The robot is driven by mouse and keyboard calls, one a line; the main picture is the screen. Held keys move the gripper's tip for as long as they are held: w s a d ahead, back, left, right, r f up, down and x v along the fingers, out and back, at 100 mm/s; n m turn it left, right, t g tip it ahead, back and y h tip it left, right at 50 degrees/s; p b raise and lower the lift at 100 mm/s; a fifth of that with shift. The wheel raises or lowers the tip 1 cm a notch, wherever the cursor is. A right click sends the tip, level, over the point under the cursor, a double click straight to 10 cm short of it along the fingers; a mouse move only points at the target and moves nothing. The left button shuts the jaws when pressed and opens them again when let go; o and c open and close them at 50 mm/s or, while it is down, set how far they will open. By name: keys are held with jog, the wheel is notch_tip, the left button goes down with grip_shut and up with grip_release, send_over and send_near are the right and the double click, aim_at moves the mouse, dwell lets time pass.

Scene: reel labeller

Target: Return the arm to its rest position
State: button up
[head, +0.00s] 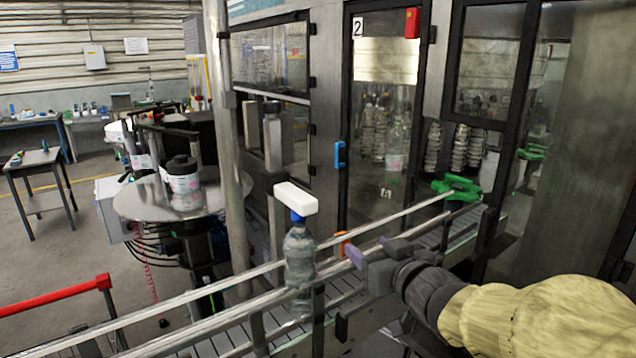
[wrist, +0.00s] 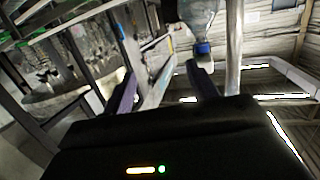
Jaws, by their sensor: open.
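My gripper (head: 372,250) is at the end of my yellow-sleeved arm, over the near side of the conveyor. Its purple-tipped jaws are apart with nothing between them. They also show in the wrist view (wrist: 161,86), spread to either side. A clear bottle (head: 299,258) with a blue cap stands upright on the conveyor between the rails, left of my gripper and apart from it in the head view. The bottle also shows at the top of the wrist view (wrist: 198,14), beyond the jaws. My arm's base is out of view.
Metal guide rails (head: 190,330) run along the conveyor beside my arm. A white block (head: 296,198) sits just above the bottle's cap. The glazed machine cabinet (head: 385,120) stands behind. A round table (head: 140,205) with a labelled bottle is left. A red barrier (head: 50,297) stands front left.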

jog(key=s+d+f+m+g+h, duration=0.2)
jog(key=d+f+g+h, duration=0.1)
jog(key=f, duration=0.4)
jog(key=s+d+f+m+g+h, duration=0.1)
jog(key=s+d+f+g+h, duration=0.15)
jog(key=f, duration=0.55)
jog(key=s+a+f+m+g, duration=0.1)
jog(key=s+f+g, duration=0.6)
jog(key=s, duration=0.3)
jog(key=shift+s+a+f, duration=0.15)
jog(key=shift+s+f, duration=0.2)
jog(key=shift+f, duration=0.5)
